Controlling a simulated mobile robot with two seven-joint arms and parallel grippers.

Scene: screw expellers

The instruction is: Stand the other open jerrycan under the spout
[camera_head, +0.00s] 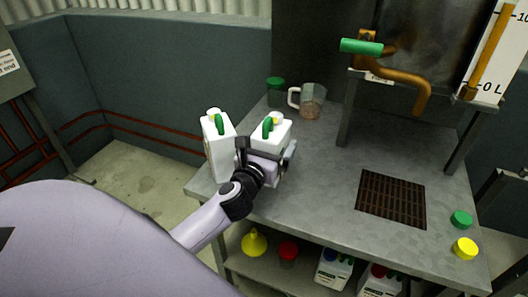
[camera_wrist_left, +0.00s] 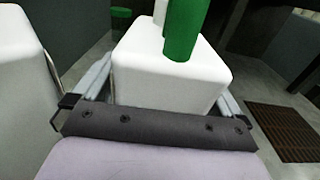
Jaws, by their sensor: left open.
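Two white jerrycans with green handles stand upright side by side on the metal bench, the left jerrycan (camera_head: 217,150) at the bench's left edge and the right jerrycan (camera_head: 275,131) beside it. My left gripper (camera_head: 266,152) is open, with its fingers on either side of the right jerrycan. In the left wrist view the right jerrycan (camera_wrist_left: 165,75) fills the space between the fingers, and the left jerrycan (camera_wrist_left: 22,90) stands outside them. I cannot tell whether the fingers touch it. The brown spout (camera_head: 421,97) hangs above a dark grate (camera_head: 391,200), with nothing under it. My right gripper is not in view.
A clear jug (camera_head: 312,100) and a green-topped container (camera_head: 275,92) stand behind the jerrycans. A green cap (camera_head: 461,219) and a yellow cap (camera_head: 466,248) lie right of the grate. A yellow funnel (camera_head: 254,243) and other jerrycans are on the lower shelf. The bench's middle is clear.

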